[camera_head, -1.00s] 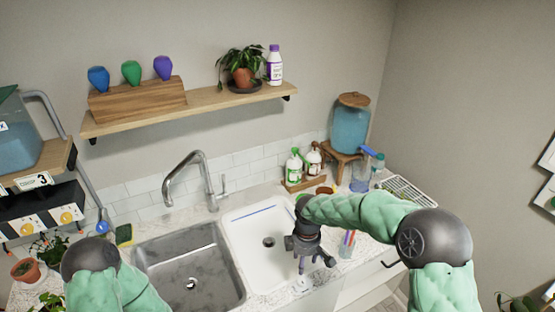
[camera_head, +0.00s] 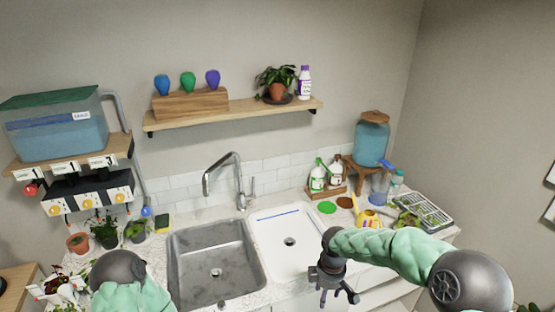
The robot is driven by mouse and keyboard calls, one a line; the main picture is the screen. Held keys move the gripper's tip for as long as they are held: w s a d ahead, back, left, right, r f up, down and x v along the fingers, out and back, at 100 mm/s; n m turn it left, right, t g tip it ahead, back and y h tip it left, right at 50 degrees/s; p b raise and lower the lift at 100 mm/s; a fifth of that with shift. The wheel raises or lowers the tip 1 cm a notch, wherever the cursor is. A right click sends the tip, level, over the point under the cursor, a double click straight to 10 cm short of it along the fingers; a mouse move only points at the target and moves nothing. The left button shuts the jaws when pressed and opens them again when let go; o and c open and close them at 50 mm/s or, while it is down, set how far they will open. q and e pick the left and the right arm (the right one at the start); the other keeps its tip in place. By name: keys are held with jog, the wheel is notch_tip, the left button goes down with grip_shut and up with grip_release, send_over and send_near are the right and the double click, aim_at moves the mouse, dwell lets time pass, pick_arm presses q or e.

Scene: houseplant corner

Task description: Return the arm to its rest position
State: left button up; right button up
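My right arm comes in from the lower right in its green sleeve. Its dark gripper (camera_head: 338,290) hangs pointing down in front of the white sink basin, near the counter's front edge. Its fingers are spread apart with nothing seen between them. My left arm (camera_head: 130,285) shows only as a dark joint and green sleeve at the lower left. My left gripper is out of the frame.
A grey sink (camera_head: 215,262) and white basin (camera_head: 290,240) sit in the counter, with a tall faucet (camera_head: 222,172) behind. A yellow watering can (camera_head: 368,218) and a seed tray (camera_head: 422,212) stand right. Potted plants (camera_head: 105,232) stand left.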

pick_arm(q)
notch_tip(320, 180, down, 8)
jog(key=b, duration=0.7)
jog(key=shift+w+b, duration=0.3)
jog(key=shift+w, duration=0.05)
pick_arm(e)
jog(key=s+a+f+m+y, duration=0.2)
jog(key=s+f+m, duration=0.5)
jog(key=s+f, duration=0.4)
jog(key=s+a+f+m+y, duration=0.1)
jog(key=s+f+m, duration=0.7)
jog(key=f, duration=1.1)
jog(key=s+a, duration=0.1)
jog(key=s, duration=0.2)
jog(key=shift+a+f+y, duration=0.25)
jog(key=shift+a+y, duration=0.1)
jog(key=shift+y, duration=0.05)
